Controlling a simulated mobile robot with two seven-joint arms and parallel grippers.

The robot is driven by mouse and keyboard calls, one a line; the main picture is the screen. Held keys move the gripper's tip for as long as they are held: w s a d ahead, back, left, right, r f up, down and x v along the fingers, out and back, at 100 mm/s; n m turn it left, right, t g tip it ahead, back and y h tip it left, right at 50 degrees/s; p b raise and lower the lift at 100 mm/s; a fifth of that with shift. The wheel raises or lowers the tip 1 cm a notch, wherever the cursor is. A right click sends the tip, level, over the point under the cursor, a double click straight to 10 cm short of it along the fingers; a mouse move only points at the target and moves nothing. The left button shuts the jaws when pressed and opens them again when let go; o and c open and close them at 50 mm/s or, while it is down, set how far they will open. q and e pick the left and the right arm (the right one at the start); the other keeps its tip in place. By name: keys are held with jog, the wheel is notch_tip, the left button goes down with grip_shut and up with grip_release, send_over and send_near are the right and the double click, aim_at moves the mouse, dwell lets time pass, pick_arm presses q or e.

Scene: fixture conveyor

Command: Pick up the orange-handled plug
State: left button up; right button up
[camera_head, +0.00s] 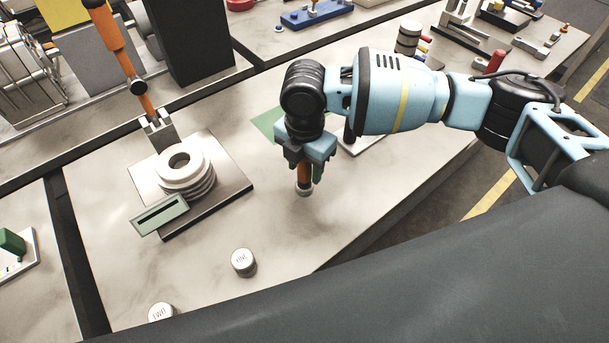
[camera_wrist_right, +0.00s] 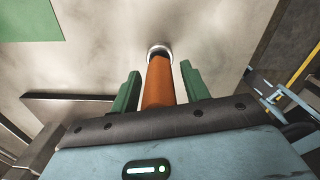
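The orange-handled plug (camera_head: 304,175) stands about upright at the table's middle, with a pale metal ring at its lower end. My right gripper (camera_head: 304,166) is above it, pointing down, with its fingers on either side of the orange handle. In the right wrist view the orange handle (camera_wrist_right: 160,84) lies between the two green fingers (camera_wrist_right: 160,88), and a gap shows on each side. The fingers look open around it. The handle's upper part is hidden by the gripper. My left gripper is not in view.
A metal plate (camera_head: 228,192) with a stack of pale rings (camera_head: 184,172) and a green slotted piece (camera_head: 159,215) lies to the left. Two round weights (camera_head: 243,262) (camera_head: 161,313) are near the front. A green sheet (camera_head: 266,123) lies behind the gripper.

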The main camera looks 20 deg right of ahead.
grip_shut()
jog(key=shift+r, duration=0.1)
